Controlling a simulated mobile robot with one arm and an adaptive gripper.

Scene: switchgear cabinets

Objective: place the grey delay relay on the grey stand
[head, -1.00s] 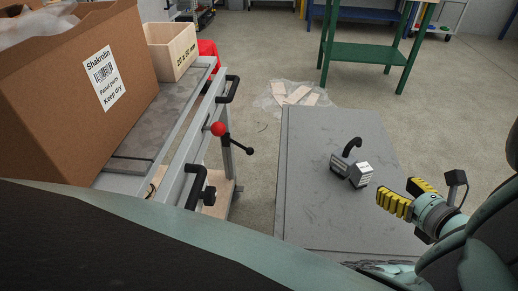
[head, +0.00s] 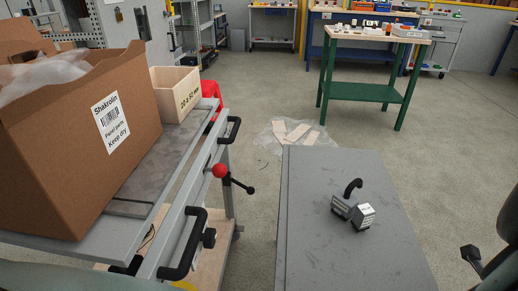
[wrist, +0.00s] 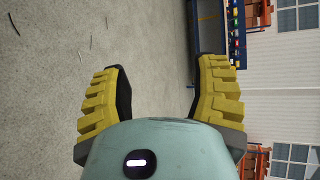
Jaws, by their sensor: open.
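A grey flat-topped stand (head: 320,235) fills the lower middle of the head view. On its top sits a small grey and black device (head: 341,209) with a curved black hook, touching or close beside a block with a pale, marked top (head: 364,216). I cannot tell whether either one is the delay relay. My gripper (wrist: 158,72) shows in the wrist view with its yellow ribbed fingers spread wide and nothing between them.
On the left, a trolley (head: 165,195) carries a large cardboard box (head: 70,150) and a wooden bin (head: 175,90); its black handles and red-knobbed lever (head: 220,171) project toward the stand. Plastic and wood scraps (head: 295,133) lie on the floor. A green table (head: 375,90) stands behind.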

